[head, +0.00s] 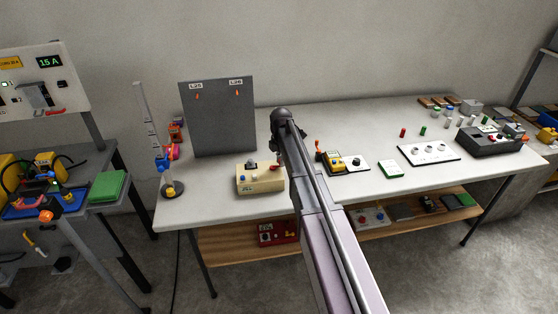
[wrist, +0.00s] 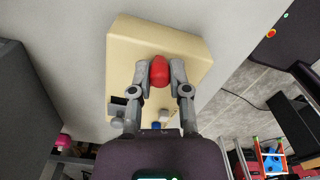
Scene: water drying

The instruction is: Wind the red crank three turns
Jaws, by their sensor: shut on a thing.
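The red crank's knob (wrist: 159,70) sits on the cream box in the wrist view, between the two fingers of my gripper (wrist: 159,75). The gripper is shut on it, one finger at each side. The cream box (head: 262,183) stands near the front edge of the white table in the head view, and it also fills the middle of the wrist view (wrist: 190,48). In the head view my arm crosses just right of the box and hides part of that area. The crank's arm and pivot are hidden under the knob and fingers.
A grey panel (head: 218,118) stands upright behind the box. A slim stand with a yellow base (head: 172,188) is at the table's left end. A yellow device (head: 334,163) and a white switch plate (head: 429,150) lie right of my arm.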

